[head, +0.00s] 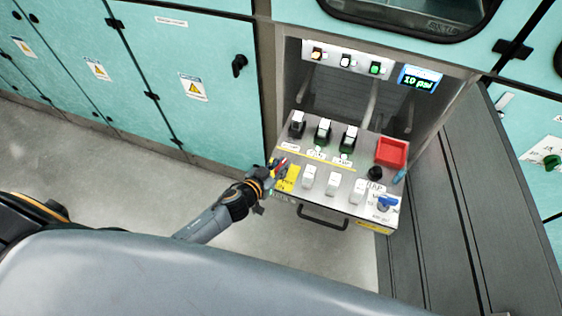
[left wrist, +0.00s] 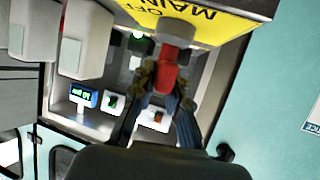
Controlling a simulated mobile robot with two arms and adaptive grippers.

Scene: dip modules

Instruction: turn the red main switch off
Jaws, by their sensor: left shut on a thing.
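The red main switch handle (head: 281,163) is at the left edge of the sloped grey control panel (head: 318,165), beside a yellow label (head: 287,181). In the left wrist view the red handle (left wrist: 169,72) extends from a round grey hub (left wrist: 175,32) in front of the yellow label (left wrist: 215,12), on which "MAIN" and "OFF" are readable upside down. My left gripper (head: 271,172) is at the handle, and in the wrist view its fingers (left wrist: 166,80) are closed on it from both sides. The fingers hide part of the handle. My right gripper is not in view.
The panel also carries white rocker switches (head: 333,183), black-and-green switches (head: 323,132), a red box (head: 391,152), a black knob (head: 375,173) and a blue-handled valve (head: 386,203). A display (head: 419,80) reads 10 psi. Teal cabinets (head: 190,50) stand behind; open floor lies left.

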